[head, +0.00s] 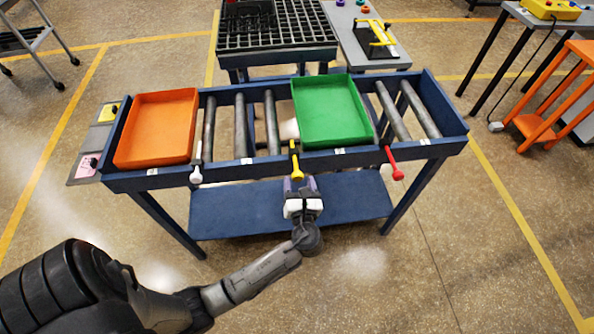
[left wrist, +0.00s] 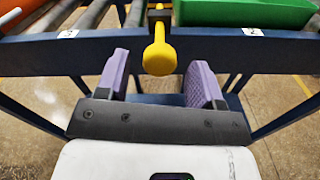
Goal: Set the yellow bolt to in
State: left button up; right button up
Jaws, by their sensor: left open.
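The yellow bolt (head: 296,168) sits at the front rail of the blue roller table, just left of the green tray's front, with its knob end sticking out toward me. In the left wrist view, the yellow bolt's (left wrist: 159,56) round knob shows ahead, between the two purple fingers. My left gripper (head: 299,184) is below and in front of the knob, open and empty. It also shows in the left wrist view (left wrist: 160,82), with a finger on each side of the knob and gaps between. My right gripper is not in view.
A white bolt (head: 196,174) and a red bolt (head: 394,172) stick out of the same blue front rail (head: 240,170). An orange tray (head: 158,128) and a green tray (head: 331,108) sit on the rollers. A lower shelf (head: 240,212) lies beneath. Floor in front is clear.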

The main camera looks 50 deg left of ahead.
pick_arm(q)
jog(key=v, duration=0.8)
jog(key=shift+s+d+p, duration=0.2)
jog(key=shift+d+p, duration=0.1)
